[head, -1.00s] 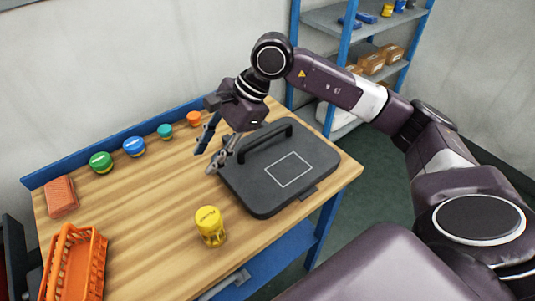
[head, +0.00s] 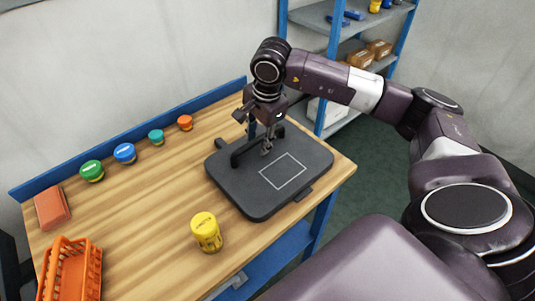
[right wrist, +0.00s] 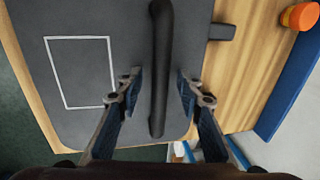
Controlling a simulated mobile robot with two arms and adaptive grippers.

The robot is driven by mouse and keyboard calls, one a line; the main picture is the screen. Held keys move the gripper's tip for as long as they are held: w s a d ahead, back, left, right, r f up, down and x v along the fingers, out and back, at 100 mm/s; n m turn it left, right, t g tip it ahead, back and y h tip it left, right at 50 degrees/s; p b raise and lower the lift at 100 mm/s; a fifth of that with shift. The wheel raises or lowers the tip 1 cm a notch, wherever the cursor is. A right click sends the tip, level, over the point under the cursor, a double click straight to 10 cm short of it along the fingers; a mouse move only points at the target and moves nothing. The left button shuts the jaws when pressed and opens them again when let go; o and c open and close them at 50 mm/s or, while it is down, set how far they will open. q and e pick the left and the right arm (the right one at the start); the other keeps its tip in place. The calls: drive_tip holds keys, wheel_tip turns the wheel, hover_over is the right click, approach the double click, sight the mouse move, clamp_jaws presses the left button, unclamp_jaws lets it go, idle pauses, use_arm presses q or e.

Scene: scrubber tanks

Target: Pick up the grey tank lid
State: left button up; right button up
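The grey tank lid (head: 240,195) is a dark, flat, rounded panel with a white rectangle outline, lying on the wooden table. Its raised bar handle (head: 242,151) runs along the far side. My right gripper (head: 259,142) points down over the handle and is open. In the right wrist view, the lid (right wrist: 85,120) fills the left and middle, and the handle (right wrist: 158,35) passes between the two spread fingers of the gripper (right wrist: 160,88), with a gap on each side. My left gripper is not in view.
On the wooden table (head: 150,210) stand a yellow-capped jar (head: 206,232), an orange basket (head: 72,275), a reddish-orange block (head: 52,208) and several small capped jars along the back edge, including a blue one (head: 124,153). A blue-framed shelf (head: 335,40) stands behind.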

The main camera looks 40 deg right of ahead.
drive_tip(key=shift+f, duration=0.1)
drive_tip(key=shift+c, duration=0.4)
clamp_jaws()
drive_tip(key=shift+w+r, duration=0.1)
drive_tip(key=shift+r, duration=0.1)
